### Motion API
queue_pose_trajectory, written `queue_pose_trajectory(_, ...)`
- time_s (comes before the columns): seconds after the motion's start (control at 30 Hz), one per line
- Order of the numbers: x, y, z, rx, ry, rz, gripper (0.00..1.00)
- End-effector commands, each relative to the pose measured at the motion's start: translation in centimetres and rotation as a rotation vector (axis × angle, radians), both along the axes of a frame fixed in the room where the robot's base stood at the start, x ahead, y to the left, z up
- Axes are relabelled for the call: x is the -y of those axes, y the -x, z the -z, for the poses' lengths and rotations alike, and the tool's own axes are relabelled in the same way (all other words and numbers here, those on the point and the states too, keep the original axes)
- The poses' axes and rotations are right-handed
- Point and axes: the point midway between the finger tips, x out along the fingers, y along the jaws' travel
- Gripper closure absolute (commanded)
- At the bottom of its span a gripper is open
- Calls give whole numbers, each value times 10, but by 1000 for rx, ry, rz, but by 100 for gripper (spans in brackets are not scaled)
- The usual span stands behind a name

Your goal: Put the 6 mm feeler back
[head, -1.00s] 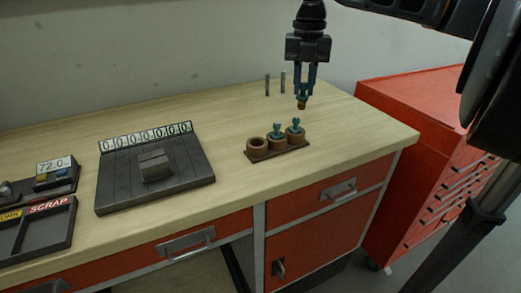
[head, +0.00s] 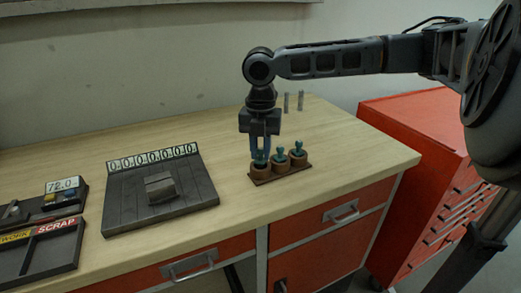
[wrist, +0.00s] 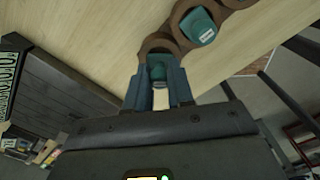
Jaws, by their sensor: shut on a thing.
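My gripper (head: 261,150) is shut on a teal-topped feeler (wrist: 158,72) at the leftmost cup of a small brown rack (head: 261,181). In the head view the feeler's lower part is hidden by the cup (head: 259,170), so it appears to be in or right at the cup's mouth. Two other teal-topped feelers stand in the middle cup (head: 280,158) and the right cup (head: 299,152). In the wrist view a neighbouring feeler (wrist: 199,26) shows beside my fingers. The size marks are too small to read.
A dark grooved block with a number strip (head: 155,190) lies left of the rack. Trays with WORK and SCRAP labels (head: 42,245) are at the far left. Two grey pins (head: 293,102) stand behind the rack. A red cabinet (head: 440,165) is at right.

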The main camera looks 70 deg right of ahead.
Motion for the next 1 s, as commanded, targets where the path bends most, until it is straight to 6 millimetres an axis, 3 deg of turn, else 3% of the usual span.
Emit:
queue_pose_trajectory(0.47, 0, 0, 12, 2, 0, -1, 100)
queue_pose_trajectory(0.5, 0, 0, 12, 1, 0, -1, 76)
queue_pose_trajectory(0.7, 0, 0, 11, 1, 0, -1, 57)
queue_pose_trajectory(0.77, 0, 0, 11, 1, 0, -1, 52)
queue_pose_trajectory(1.0, 0, 0, 10, 1, 1, -2, 52)
